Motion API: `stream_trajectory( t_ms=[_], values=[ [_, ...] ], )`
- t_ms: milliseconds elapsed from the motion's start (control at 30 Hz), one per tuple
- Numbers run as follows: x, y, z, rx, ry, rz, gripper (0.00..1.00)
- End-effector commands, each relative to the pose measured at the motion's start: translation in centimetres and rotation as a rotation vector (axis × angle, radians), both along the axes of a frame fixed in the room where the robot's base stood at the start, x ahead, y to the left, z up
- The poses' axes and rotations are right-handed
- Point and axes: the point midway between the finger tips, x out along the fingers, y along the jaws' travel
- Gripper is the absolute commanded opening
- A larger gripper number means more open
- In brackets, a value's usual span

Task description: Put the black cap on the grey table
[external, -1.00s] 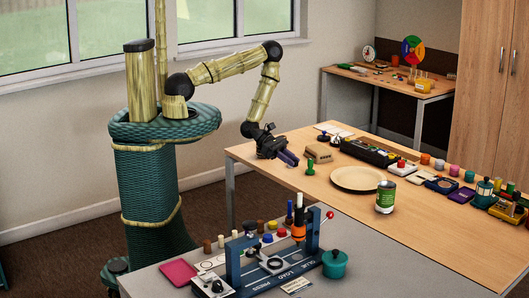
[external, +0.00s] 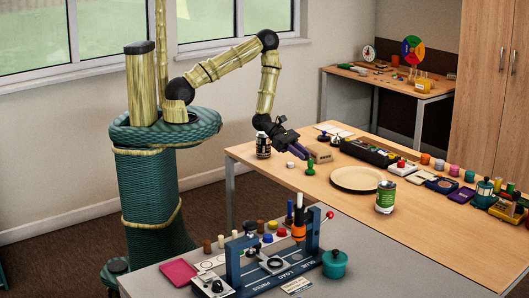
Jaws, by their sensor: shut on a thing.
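My gripper (external: 301,153) is above the left end of the wooden table, with its purple fingers pointing down to the right. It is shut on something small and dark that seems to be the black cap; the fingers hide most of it. A dark jar with a white label (external: 263,146) stands upright on the wooden table, just left of my gripper and apart from it. The grey table (external: 390,272) is in the foreground, lower than my gripper in the picture. Its right part is bare.
A blue press (external: 250,275), a teal pot (external: 335,264), a pink tray (external: 178,272) and several small pegs stand on the grey table. On the wooden table (external: 325,188) are a green piece (external: 310,167), a round plate (external: 357,179), a can (external: 385,197) and a box (external: 319,153).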

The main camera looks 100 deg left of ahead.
Motion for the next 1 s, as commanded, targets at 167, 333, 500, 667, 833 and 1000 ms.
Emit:
stream_trajectory(
  t_ms=[167,333,500,667,833,1000],
  values=[
    [3.8,-1.1,-2.1,0.001,-0.005,-0.046,0.02],
    [8.7,-2.4,-3.7,0.001,-0.006,-0.089,0.02],
    [13.9,-3.2,-4.5,0.0,-0.006,-0.109,0.02],
    [18.6,-3.6,-4.6,-0.001,-0.006,-0.102,0.02],
    [23.5,-3.2,-4.0,-0.002,-0.005,-0.066,0.02],
    [28.1,-2.0,-2.9,-0.005,-0.003,0.0,0.02]
  ],
)
